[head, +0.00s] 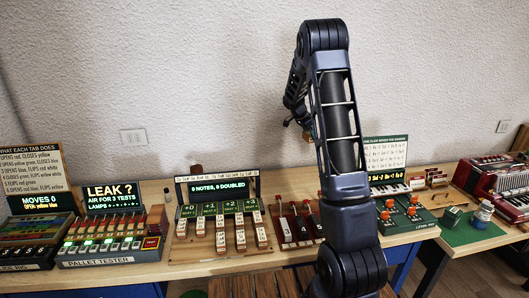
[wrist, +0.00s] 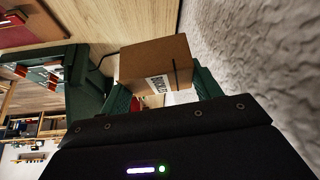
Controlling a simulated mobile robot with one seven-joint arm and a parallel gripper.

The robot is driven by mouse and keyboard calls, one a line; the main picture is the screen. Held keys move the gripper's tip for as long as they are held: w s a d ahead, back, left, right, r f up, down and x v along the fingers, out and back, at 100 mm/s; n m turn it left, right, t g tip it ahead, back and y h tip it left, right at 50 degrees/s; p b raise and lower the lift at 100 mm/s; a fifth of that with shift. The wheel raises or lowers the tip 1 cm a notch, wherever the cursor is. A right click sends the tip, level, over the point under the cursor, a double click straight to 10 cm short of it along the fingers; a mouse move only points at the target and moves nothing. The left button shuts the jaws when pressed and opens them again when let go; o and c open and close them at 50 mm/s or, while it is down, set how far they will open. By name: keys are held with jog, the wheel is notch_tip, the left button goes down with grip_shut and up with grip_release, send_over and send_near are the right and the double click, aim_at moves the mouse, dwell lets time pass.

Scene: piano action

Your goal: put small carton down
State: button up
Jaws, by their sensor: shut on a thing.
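The small carton (wrist: 152,62) is a brown cardboard box with a white printed label and a dark stripe. In the wrist view it sits between the green finger pads of my gripper (wrist: 160,92), which is shut on it. The wooden bench top (wrist: 135,22) shows behind the carton and the wall is close on the right. I cannot tell whether the carton touches the bench. In the head view my arm hides most of the gripper, and only a small brown patch shows beside the arm, over the wall.
The bench (head: 155,190) carries a leak tester panel (head: 110,225), a note display with keys (head: 220,215), a red lever block (head: 295,225) and a green panel with orange knobs (head: 405,215). Bare wood shows along the back.

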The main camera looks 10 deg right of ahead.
jog(key=s+a+f+n+t+y, duration=0.1)
jog(key=s+a+f+n+y, duration=0.1)
jog(key=a+f+n, duration=0.3)
jog(key=s+a+f+n+t+y, duration=0.1)
jog(key=s+a+f+n+t, duration=0.1)
jog(key=a+f+n, duration=0.3)
jog(key=s+a+f+n+t+y, duration=0.1)
jog(key=s+a+f+n+y, duration=0.1)
jog(key=a+f+n, duration=0.2)
jog(key=shift+s+a+f+n+t+y, duration=0.3)
jog(key=shift+a+f+n+t, duration=0.1)
jog(key=shift+f+n, duration=0.35)
jog(key=w+a+r+n+y, duration=0.1)
jog(key=w+a+r+n, duration=0.3)
jog(key=a, duration=1.1)
jog(key=w+a+r+y, duration=0.15)
jog(key=a+r, duration=0.55)
jog(key=a, duration=0.7)
jog(key=w+a+r+n, duration=0.1)
jog(key=w+a+r, duration=0.35)
jog(key=a, duration=1.05)
jog(key=s+a+m+h, duration=0.25)
jog(key=a+m, duration=0.25)
jog(key=a, duration=0.8)
jog(key=f, duration=1.9)
jog(key=shift+s+a+f, duration=0.1)
jog(key=shift+s+f, duration=0.15)
jog(key=shift+s, duration=0.15)
